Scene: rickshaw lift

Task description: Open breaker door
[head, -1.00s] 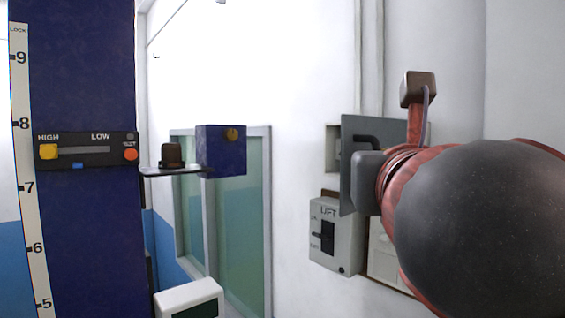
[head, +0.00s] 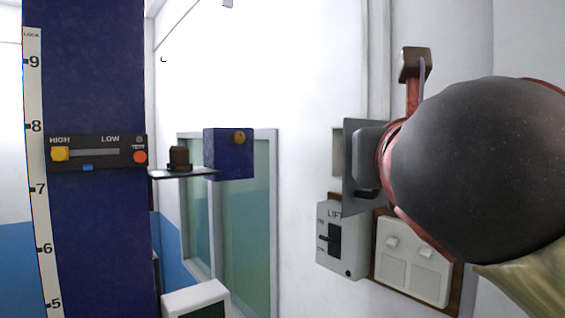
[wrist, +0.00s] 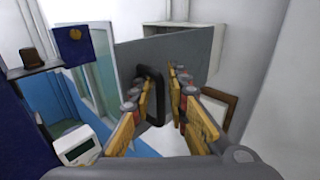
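The breaker door (head: 352,165) is a grey panel standing out at an angle from the wall, so it is ajar. It also shows in the wrist view (wrist: 200,48). Its black loop handle (wrist: 153,95) lies between my gripper's two fingers, close to the left one; I cannot tell if they touch. My gripper (wrist: 163,82) is open, its yellow fingers apart on the near side of the door. In the head view my arm hides the fingertips and much of the door; part of the handle (head: 367,194) shows below my gripper's body.
A grey LIFT switch box (head: 340,240) is on the wall below the door, with a white double switch panel (head: 412,262) to its right. A blue column (head: 100,215) with a HIGH/LOW slider stands left.

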